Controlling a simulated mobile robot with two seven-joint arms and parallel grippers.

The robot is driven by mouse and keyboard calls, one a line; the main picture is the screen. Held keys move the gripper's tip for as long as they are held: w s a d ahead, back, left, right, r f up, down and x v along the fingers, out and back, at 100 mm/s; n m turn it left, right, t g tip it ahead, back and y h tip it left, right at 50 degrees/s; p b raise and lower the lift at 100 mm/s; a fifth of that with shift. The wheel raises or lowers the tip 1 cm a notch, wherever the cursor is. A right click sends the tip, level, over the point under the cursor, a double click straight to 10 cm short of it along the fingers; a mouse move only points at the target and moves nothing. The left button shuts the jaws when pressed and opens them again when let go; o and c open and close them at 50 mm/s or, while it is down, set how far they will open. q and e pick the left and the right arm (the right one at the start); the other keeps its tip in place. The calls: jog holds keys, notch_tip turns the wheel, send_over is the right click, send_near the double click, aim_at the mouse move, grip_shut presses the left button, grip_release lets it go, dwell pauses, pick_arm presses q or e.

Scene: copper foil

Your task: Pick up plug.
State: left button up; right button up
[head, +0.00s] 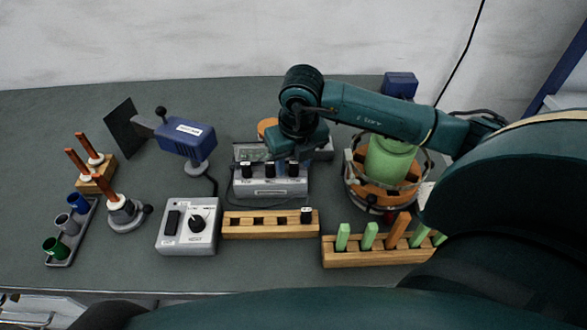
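Several small black plugs are in view. One plug (306,215) stands in the right end of a wooden rack (240,233), whose other slots look empty. More black plug-like pieces (247,171) stand along the top of a grey box (272,188) behind the rack. My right gripper (280,156) reaches in from the right and points down at the back of this box, close to the black pieces. Its fingertips are dark and small, so I cannot tell whether they are open or shut, or touching a plug. My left gripper is not in view.
A grey switch box (188,227), a blue device (186,138) and a cup tray (72,232) stand left. The table's front left is clear.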

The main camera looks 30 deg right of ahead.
jog(key=c, duration=0.6)
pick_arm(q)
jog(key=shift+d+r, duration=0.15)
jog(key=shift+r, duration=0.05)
pick_arm(e)
grip_shut()
